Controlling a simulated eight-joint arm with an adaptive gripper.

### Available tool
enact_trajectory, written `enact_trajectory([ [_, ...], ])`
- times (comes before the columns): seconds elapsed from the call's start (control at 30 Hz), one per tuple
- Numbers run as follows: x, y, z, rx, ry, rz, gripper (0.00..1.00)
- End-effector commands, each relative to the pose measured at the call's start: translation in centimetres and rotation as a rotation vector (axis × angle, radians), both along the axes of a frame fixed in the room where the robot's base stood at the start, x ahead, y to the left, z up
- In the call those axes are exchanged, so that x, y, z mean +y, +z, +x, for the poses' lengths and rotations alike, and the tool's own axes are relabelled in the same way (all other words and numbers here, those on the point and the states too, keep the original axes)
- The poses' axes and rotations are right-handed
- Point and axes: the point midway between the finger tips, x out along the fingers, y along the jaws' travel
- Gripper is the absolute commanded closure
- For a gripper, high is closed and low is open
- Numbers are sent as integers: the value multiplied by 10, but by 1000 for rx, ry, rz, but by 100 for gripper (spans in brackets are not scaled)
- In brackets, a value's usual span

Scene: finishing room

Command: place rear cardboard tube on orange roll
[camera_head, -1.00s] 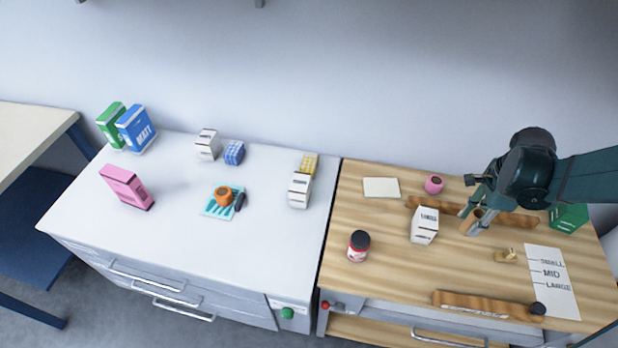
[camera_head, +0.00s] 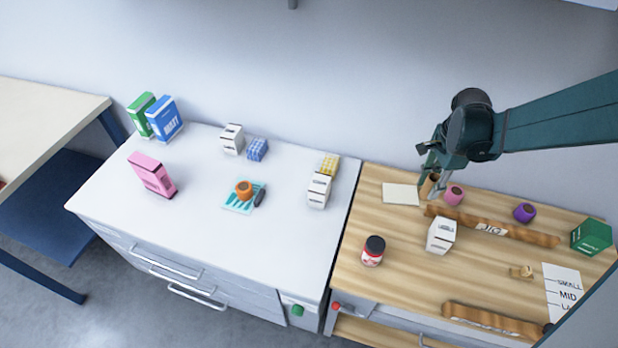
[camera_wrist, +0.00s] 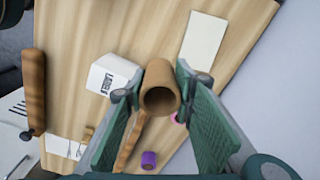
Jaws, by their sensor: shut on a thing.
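My gripper (camera_head: 433,187) is shut on a brown cardboard tube (camera_head: 428,185), held above the back of the wooden worktop near the cream card. In the wrist view the tube (camera_wrist: 160,88) sits between the two green fingers, its open end toward the camera. The orange roll (camera_head: 244,188) stands on a teal striped mat (camera_head: 233,204) on the white cabinet, left of my gripper and apart from it. A small dark object (camera_head: 259,198) lies at the mat's right edge.
White-and-black cartons (camera_head: 319,190) and a yellow checked box (camera_head: 328,166) stand at the white cabinet's right side. A pink box (camera_head: 152,175) stands left. On the wood are a jar (camera_head: 373,251), a white carton (camera_head: 441,235), a pink roll (camera_head: 454,195) and a purple roll (camera_head: 525,212).

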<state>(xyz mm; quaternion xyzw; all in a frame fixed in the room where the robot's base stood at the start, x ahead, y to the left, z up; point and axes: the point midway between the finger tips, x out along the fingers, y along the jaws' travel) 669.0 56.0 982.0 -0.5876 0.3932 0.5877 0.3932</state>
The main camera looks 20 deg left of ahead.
Motion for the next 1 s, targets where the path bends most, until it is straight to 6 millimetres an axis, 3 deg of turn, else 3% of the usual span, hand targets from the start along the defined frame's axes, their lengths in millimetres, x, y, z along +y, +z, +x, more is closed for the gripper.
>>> enact_trajectory([
  [0.53, 137, 11, 29, 0, 238, 0, 82],
  [1.0, 262, 19, 29, 0, 440, 0, 82],
])
